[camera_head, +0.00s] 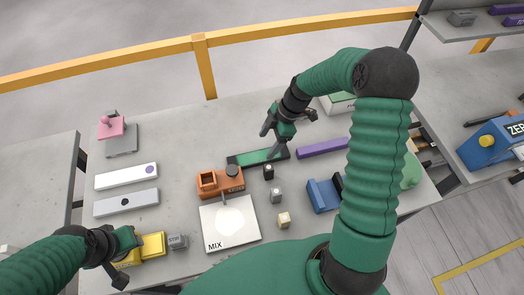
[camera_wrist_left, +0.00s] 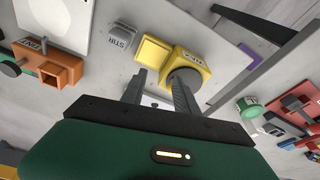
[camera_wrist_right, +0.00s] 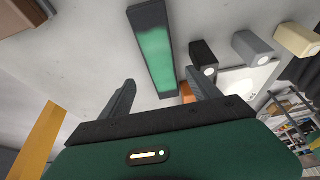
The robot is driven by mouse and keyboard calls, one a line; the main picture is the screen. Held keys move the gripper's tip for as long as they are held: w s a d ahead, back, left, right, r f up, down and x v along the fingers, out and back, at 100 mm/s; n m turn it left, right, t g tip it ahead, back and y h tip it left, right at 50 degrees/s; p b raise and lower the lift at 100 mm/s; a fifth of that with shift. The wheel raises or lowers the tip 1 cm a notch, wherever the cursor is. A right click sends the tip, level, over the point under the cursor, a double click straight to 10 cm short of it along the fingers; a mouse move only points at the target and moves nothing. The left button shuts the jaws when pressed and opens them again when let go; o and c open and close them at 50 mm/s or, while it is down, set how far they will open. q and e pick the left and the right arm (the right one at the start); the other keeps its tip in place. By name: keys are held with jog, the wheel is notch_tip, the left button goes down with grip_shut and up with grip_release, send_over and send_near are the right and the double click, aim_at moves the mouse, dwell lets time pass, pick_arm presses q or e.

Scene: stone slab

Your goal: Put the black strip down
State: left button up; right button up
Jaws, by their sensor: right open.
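The black strip (camera_head: 240,159), with a green face, lies on the grey stone slab behind the orange block. It also shows in the right wrist view (camera_wrist_right: 152,50), where its near end appears between the two spread fingers. My right gripper (camera_head: 271,140) is open and empty at the strip, fingers pointing down; whether a finger touches it I cannot tell. My left gripper (camera_wrist_left: 160,84) is open and empty near the yellow block (camera_wrist_left: 190,67) at the slab's front left.
A purple bar (camera_head: 322,148) lies right of the strip. An orange block (camera_head: 208,182) and a white MIX plate (camera_head: 230,238) sit in front. Small black, grey and beige blocks stand nearby. A blue block (camera_head: 322,195) is further right.

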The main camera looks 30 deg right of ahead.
jog(key=w+v, duration=0.1)
jog(key=v, duration=0.4)
jog(key=s+a+m+h, duration=0.1)
jog(key=s+a+m, duration=0.1)
jog(key=s+a+m+h, duration=0.1)
jog(key=s+m, duration=0.1)
jog(key=s+a+m, duration=0.2)
jog(key=shift+s+a+r+h, duration=0.25)
jog(key=shift+a+r+h, duration=0.05)
jog(key=shift+h, duration=0.1)
jog(key=s+a+r+m+t+h, duration=0.1)
jog(key=s+a+m, duration=0.4)
jog(key=s+m, duration=0.2)
jog(key=shift+m+h, duration=0.3)
jog(key=shift+m, duration=0.7)
jog(key=shift+s+d, duration=0.2)
jog(key=shift+d, duration=0.05)
